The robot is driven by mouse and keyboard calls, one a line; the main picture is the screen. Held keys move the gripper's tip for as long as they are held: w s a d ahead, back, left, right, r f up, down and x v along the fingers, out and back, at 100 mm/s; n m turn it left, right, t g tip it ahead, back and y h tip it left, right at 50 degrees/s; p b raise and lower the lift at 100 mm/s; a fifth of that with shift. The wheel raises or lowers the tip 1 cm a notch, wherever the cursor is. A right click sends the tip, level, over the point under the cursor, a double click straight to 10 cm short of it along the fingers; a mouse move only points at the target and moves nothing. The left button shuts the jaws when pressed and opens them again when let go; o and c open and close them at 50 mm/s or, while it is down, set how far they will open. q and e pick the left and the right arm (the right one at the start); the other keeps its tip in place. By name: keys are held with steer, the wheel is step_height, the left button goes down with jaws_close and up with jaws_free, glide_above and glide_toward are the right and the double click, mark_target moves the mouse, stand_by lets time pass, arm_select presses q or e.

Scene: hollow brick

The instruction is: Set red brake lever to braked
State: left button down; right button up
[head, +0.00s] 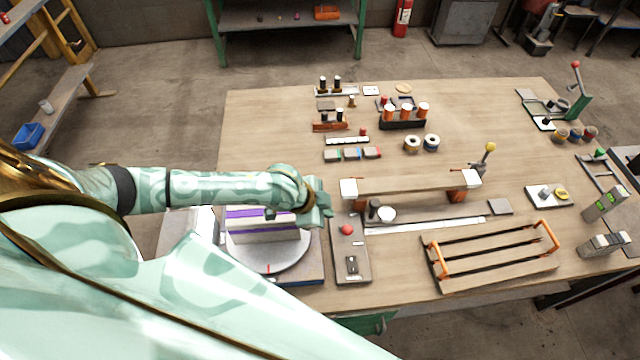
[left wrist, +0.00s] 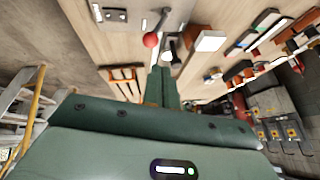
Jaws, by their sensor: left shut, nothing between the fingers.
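A red ball knob (head: 346,230), which looks like the brake lever's end, stands on a narrow grey panel (head: 344,262) right of the turntable. Which position the lever is in, I cannot tell. My left gripper (head: 326,212) is over the panel's far end, close to the knob and apparently apart from it. Its fingers (left wrist: 162,82) are shut and empty, pointing toward the knob. My right gripper is not in view.
A round turntable (head: 268,262) bears a white and purple block (head: 262,226) under my left arm. A raised beam (head: 410,186) and an orange-handled rack (head: 490,258) stand to the right. Another red-knobbed lever (head: 575,65) is at the far right. Several small parts stand behind.

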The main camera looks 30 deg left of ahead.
arm_select(q)
steer(key=v, duration=0.2)
steer(key=shift+s+r, duration=0.25)
steer(key=shift+s, duration=0.15)
steer(key=shift+d, duration=0.1)
